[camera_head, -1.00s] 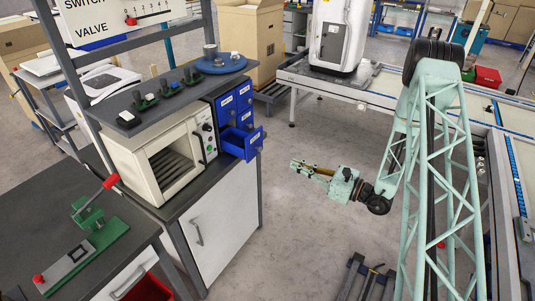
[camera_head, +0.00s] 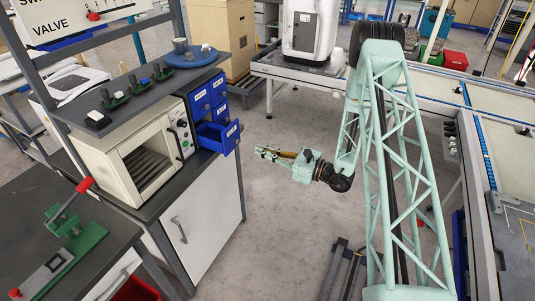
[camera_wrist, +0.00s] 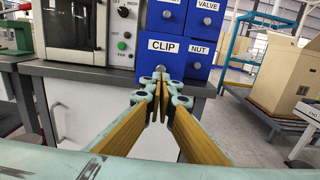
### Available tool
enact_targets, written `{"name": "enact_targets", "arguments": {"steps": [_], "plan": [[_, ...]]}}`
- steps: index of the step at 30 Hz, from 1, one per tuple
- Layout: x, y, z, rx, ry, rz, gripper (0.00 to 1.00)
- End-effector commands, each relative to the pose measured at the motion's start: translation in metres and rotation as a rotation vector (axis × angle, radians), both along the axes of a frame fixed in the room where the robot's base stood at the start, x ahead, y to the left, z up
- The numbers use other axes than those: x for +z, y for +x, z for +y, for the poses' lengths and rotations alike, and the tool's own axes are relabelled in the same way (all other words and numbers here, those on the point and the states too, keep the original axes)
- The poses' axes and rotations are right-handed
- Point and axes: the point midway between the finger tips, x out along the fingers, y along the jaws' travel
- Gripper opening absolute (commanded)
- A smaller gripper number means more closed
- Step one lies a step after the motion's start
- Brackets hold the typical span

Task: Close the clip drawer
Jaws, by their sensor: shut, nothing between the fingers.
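The clip drawer (camera_head: 217,138) is a blue drawer low in the small blue cabinet beside the oven. It is pulled out, with its open top showing in the head view. Its front, labelled CLIP (camera_wrist: 166,47), faces me in the wrist view, with a round grey knob below the label. My gripper (camera_head: 260,151) is to the right of the drawer front in the head view, with a small gap between. In the wrist view my gripper (camera_wrist: 160,88) has its fingers shut and empty, pointing at the drawer front just below the knob.
The NUT drawer (camera_wrist: 199,52) is right of the clip drawer, with more blue drawers above. The white oven (camera_head: 140,155) stands left of the cabinet on a dark bench. A shelf with a blue round plate (camera_head: 192,57) is above. Open floor lies right of the bench.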

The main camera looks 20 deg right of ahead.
Motion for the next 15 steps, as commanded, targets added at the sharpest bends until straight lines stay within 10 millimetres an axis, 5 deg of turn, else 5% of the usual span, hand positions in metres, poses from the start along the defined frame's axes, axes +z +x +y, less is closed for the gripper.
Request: {"name": "enact_targets", "arguments": {"steps": [15], "plan": [[-0.001,0.039,0.039,0.001,0.0,0.0,0.0]]}}
